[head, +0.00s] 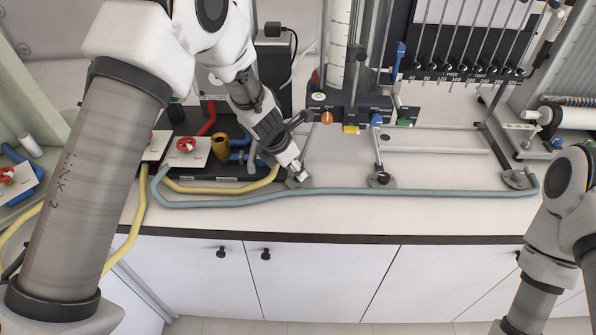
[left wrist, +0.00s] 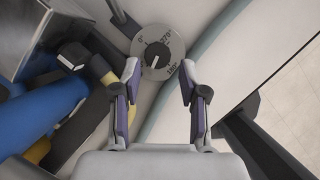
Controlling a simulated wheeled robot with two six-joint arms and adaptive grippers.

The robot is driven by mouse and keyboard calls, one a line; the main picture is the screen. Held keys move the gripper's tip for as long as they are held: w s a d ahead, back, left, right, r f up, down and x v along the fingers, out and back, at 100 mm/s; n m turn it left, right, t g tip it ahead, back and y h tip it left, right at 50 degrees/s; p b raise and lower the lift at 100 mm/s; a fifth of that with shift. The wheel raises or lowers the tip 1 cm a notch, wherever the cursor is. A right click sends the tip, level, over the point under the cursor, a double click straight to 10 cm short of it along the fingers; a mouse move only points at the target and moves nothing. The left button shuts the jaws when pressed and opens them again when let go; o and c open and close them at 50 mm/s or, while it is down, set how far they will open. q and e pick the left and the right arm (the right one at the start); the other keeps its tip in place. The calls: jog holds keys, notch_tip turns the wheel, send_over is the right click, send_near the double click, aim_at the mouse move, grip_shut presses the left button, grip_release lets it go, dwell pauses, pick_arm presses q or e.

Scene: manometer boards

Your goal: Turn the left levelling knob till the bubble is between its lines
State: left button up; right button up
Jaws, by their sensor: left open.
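The left levelling knob (left wrist: 157,52) shows in the left wrist view as a grey round dial with degree marks and a dark centre with a pale pointer. In the head view its grey disc (head: 298,183) is on the counter, partly hidden by my left gripper (head: 300,174). In the left wrist view the left gripper (left wrist: 159,82) is open and empty, its two fingertips apart on either side of the dial's near edge. I cannot tell whether they touch it. I cannot make out the bubble or its lines. My right gripper is not in view.
A blue-grey hose (head: 400,191) runs along the counter in front of the knob. Another levelling foot (head: 380,180) stands to the right. Red valves (head: 185,145) and a yellow hose (head: 215,189) lie left. The manometer tubes (head: 340,50) rise behind. The front counter strip (head: 400,218) is clear.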

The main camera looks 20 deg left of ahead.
pick_arm(q)
jog(key=x, duration=0.4)
jog(key=shift+w+a+r, duration=0.15)
jog(key=shift+w, duration=0.15)
jog(key=shift+s+r, duration=0.1)
jog(key=shift+r, duration=0.05)
jog(key=shift+s+r, duration=0.1)
jog(key=shift+s, duration=0.1)
grip_shut()
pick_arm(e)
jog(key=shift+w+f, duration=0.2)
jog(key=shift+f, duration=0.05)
